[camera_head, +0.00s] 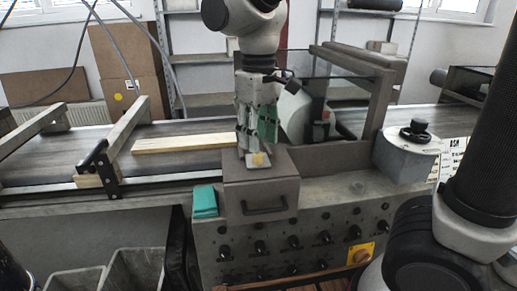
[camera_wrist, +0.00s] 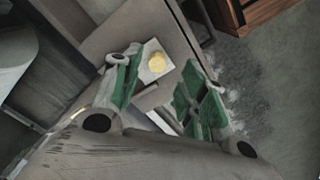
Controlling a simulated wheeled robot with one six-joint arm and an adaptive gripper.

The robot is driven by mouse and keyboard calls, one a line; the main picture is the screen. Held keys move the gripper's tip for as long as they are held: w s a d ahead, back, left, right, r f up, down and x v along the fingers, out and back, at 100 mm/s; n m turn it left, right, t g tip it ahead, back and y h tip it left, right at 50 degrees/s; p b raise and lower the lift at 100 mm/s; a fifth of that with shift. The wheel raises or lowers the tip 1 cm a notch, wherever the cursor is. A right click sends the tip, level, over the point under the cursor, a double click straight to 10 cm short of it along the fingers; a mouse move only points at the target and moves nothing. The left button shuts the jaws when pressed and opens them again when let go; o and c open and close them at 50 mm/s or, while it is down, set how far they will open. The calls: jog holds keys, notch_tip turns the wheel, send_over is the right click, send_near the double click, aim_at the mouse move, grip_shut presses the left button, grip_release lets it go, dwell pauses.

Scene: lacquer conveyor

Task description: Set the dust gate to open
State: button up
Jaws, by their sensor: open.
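My gripper (camera_head: 256,140) points down over the grey-brown box (camera_head: 262,190) on the front of the conveyor machine. Its two green-padded fingers are open and apart in the wrist view (camera_wrist: 160,78). Between and beyond the fingertips is a pale plate with a round yellow spot (camera_wrist: 155,62), which also shows at the box's top under my gripper (camera_head: 258,160). I cannot tell whether this plate is the dust gate or whether the fingers touch it. No label naming the dust gate is legible.
A control panel (camera_head: 290,245) with several black knobs and a red-and-yellow switch (camera_head: 361,254) is below. A wooden board (camera_head: 184,143) lies on the belt. A grey canister (camera_head: 406,155) with a black knob stands right.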

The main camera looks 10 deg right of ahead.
notch_tip(320, 180, up, 8)
jog(key=shift+f, duration=0.2)
